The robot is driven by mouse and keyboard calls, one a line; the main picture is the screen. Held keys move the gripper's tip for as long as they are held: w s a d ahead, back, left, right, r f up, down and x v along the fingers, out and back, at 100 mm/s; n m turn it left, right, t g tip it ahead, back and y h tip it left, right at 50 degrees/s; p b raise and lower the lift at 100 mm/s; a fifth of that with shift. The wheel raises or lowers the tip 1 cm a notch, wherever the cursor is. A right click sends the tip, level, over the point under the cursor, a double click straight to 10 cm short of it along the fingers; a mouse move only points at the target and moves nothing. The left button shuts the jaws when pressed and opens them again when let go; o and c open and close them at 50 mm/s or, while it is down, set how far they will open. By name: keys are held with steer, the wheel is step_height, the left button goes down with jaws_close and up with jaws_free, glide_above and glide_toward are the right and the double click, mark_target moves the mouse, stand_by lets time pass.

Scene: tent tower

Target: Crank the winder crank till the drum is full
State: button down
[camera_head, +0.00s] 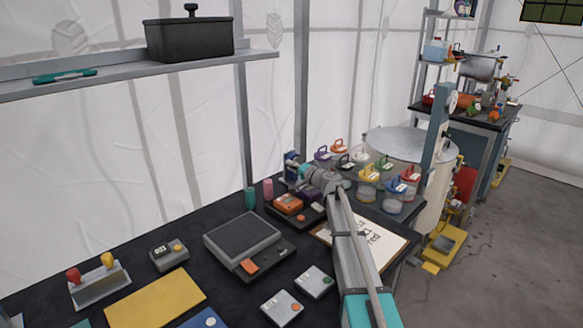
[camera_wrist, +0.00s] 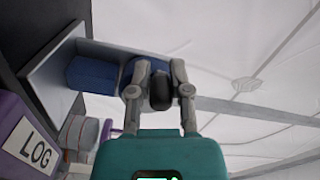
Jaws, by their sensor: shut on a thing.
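The winder (camera_head: 291,158) is a small blue device at the back edge of the dark table in the head view. In the wrist view its blue body (camera_wrist: 92,72) shows behind my gripper, against a grey plate. My gripper (camera_wrist: 160,82) is shut on the dark rounded knob of the winder crank (camera_wrist: 161,94), one finger on each side. In the head view my arm reaches across the table to the winder and partly hides it. The crank arm and how full the drum is cannot be made out.
A purple LOG binder (camera_wrist: 30,140) is close at the lower left of the wrist view. Colourful-lidded jars (camera_head: 368,173) stand right of my arm. A clipboard (camera_head: 380,243) lies beneath it, and an orange device (camera_head: 288,204) is just left. A shelf (camera_head: 120,73) hangs above.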

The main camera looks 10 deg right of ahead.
steer(key=m, duration=0.1)
steer(key=r+m+p, duration=0.1)
steer(key=m, duration=0.2)
steer(key=shift+w+d+r, duration=0.25)
steer(key=shift+r, duration=0.1)
steer(key=shift+w+d+r+m+p, duration=0.1)
steer(key=shift+d+r+m+p, duration=0.1)
steer(key=shift+m, duration=0.65)
steer(key=shift+w+d+r+m+p, duration=0.15)
steer(key=shift+m+p, duration=0.1)
steer(key=shift+m, duration=0.55)
steer(key=shift+d+r+m+p, duration=0.1)
steer(key=shift+r+m+p, duration=0.1)
steer(key=shift+m, duration=0.65)
steer(key=c, duration=0.6)
jaws_free()
steer(key=shift+f, duration=0.1)
steer(key=shift+o, duration=0.2)
steer(key=shift+v, duration=3.7)
